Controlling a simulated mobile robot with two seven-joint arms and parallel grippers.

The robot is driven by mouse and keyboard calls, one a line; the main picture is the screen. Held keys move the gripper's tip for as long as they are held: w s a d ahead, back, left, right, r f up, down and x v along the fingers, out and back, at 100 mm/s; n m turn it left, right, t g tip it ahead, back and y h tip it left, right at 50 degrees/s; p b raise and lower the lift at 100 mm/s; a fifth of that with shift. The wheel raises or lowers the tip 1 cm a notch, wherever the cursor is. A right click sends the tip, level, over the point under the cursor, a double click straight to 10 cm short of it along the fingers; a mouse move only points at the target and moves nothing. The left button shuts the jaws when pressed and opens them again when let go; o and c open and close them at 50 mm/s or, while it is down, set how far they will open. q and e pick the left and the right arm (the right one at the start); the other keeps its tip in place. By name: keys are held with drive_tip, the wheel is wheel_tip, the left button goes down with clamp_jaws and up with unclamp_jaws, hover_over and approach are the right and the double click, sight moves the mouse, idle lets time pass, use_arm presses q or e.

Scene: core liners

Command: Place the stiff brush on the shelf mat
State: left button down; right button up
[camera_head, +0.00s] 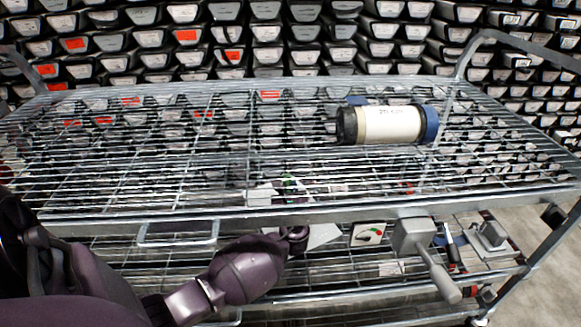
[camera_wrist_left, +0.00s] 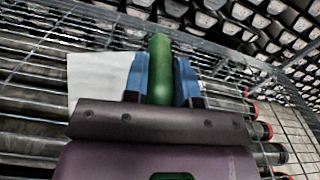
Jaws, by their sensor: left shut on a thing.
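My left gripper (camera_head: 297,236) reaches in at the front of the lower wire shelf, below the top rack. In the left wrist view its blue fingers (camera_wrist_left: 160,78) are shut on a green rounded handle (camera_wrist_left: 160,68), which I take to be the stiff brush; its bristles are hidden. A flat pale sheet (camera_wrist_left: 92,75), probably the shelf mat, lies beside and partly behind the fingers. My right gripper is not in view.
A cream cylinder with dark ends (camera_head: 390,125) lies on the top wire rack (camera_head: 200,150). Dark tubes with red ends (camera_wrist_left: 262,130) lie nearby.

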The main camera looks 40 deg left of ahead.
use_arm(q)
drive_tip(key=shift+f, duration=0.4)
wheel_tip(320, 180, down, 3)
drive_tip(key=shift+b, duration=1)
drive_tip(key=shift+r, duration=0.3)
drive_tip(key=shift+f, duration=0.2)
drive_tip(key=c, duration=0.9)
unclamp_jaws()
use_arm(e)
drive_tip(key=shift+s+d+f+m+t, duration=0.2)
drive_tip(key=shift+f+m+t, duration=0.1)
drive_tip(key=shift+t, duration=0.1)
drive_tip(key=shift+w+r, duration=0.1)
use_arm(q)
drive_tip(key=shift+r, duration=0.25)
drive_tip(key=p+v, duration=0.3)
drive_tip(key=v, duration=0.8)
drive_tip(key=shift+w, duration=0.1)
drive_tip(key=shift+s+d+f, duration=0.1)
drive_tip(key=shift+s+d, duration=0.3)
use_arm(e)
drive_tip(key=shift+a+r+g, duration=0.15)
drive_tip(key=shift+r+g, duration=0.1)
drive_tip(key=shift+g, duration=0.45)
